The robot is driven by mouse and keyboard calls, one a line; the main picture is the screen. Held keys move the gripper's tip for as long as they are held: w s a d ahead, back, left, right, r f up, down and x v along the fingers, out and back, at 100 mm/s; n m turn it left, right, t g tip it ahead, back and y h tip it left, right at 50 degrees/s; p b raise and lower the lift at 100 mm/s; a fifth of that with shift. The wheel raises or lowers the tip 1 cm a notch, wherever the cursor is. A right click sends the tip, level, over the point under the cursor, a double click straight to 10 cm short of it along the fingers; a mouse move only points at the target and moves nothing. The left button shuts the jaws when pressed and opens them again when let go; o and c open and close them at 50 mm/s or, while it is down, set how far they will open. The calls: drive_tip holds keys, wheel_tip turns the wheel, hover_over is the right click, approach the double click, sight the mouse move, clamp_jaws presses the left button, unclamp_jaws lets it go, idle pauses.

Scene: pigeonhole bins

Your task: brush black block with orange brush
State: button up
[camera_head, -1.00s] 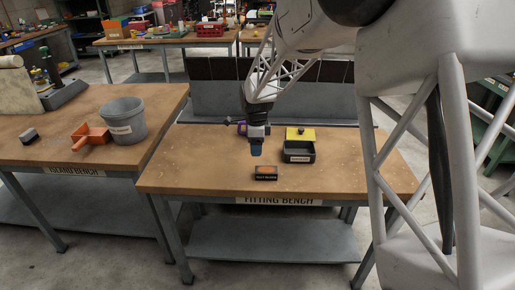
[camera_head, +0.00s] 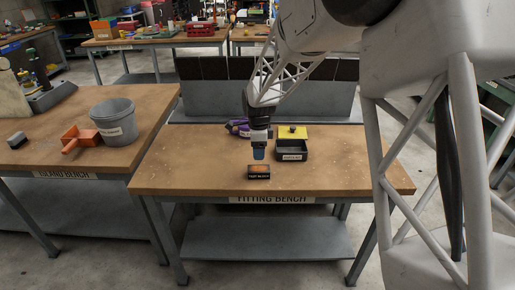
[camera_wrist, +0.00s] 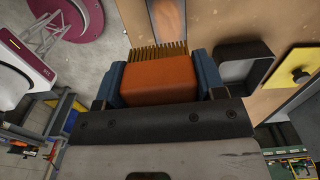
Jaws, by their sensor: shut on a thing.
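The black block (camera_head: 259,173) lies near the front edge of the fitting bench, with an orange-brown patch on its top and a label on its front. My gripper (camera_head: 259,153) hangs just above and slightly behind it, pointing down. In the wrist view, my gripper's blue fingers are shut on the orange brush (camera_wrist: 160,82), with its tan bristles pointing away from the palm. The block's brown patch (camera_wrist: 169,18) shows past the bristle tips. The brush is hard to make out in the head view. I cannot tell whether the bristles touch the block.
A black open tray (camera_head: 292,156) stands right of the block, with a yellow knobbed plate (camera_head: 293,132) behind it. A purple object (camera_head: 237,127) lies behind my gripper. The bench is clear left of the block. An orange scoop (camera_head: 80,137) and grey bucket (camera_head: 113,122) stand on the left bench.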

drive_tip(key=shift+f, duration=0.15)
hover_over(258, 166)
drive_tip(key=s, duration=0.2)
drive_tip(key=shift+s+d+f, duration=0.1)
drive_tip(key=shift+f, duration=1.2)
drive_tip(key=shift+s+f, duration=0.1)
drive_tip(key=shift+f, duration=1.15)
drive_tip(key=shift+w+f, duration=0.15)
drive_tip(key=shift+w, duration=1.05)
drive_tip(key=shift+f, duration=0.65)
drive_tip(key=shift+s, duration=0.15)
drive_tip(key=shift+s+r, duration=0.1)
drive_tip(key=shift+s, duration=0.95)
drive_tip(key=shift+w, duration=0.15)
drive_tip(key=shift+w, duration=1.05)
